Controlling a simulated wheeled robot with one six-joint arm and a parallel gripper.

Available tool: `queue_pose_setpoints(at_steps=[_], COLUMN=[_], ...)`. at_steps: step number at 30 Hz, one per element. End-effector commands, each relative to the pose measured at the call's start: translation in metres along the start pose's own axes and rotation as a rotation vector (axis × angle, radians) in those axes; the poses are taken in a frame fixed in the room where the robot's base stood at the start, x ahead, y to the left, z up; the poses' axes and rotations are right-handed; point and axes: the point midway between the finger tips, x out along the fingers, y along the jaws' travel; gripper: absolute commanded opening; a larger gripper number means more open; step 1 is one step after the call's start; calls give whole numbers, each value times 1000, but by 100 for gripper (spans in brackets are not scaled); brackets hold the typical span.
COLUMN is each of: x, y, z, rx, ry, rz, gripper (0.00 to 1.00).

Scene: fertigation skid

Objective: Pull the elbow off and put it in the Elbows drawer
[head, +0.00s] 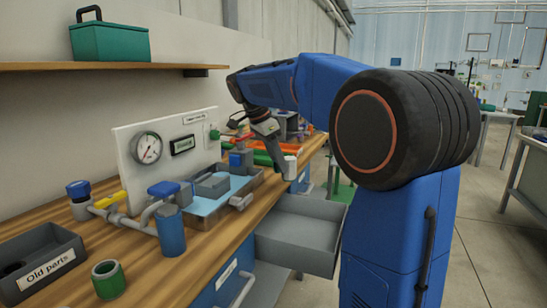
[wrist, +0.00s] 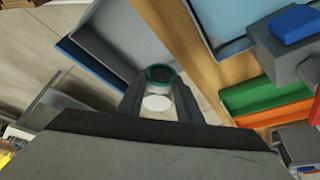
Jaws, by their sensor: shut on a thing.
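My gripper (head: 283,155) is shut on a pale elbow (head: 290,168), held in the air beyond the bench's front edge. In the wrist view the elbow (wrist: 156,103) sits between the fingers (wrist: 160,100), with a dark green ring (wrist: 160,74) at one end. An open, empty-looking grey drawer (head: 303,222) sticks out from the bench below and nearer the head camera. In the wrist view the open drawer (wrist: 115,35) lies at upper left, apart from the elbow. I cannot read its label from here.
A skid with a gauge panel (head: 165,150), pipes, a blue canister (head: 171,232) and a shallow metal tray (head: 205,212) stands on the bench. An "Old parts" bin (head: 40,262) and a green-ringed cup (head: 108,279) are at front left.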

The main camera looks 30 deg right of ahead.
Motion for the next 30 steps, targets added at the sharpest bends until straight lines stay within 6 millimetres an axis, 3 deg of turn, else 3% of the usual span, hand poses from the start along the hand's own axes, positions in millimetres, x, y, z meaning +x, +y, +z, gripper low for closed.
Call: queue_pose_setpoints(at_steps=[15,29,30], x=[45,52,52], y=[0,0,0], z=[18,22,22], rx=[0,0,0], ry=[0,0,0], rz=[0,0,0], gripper=[0,0,39])
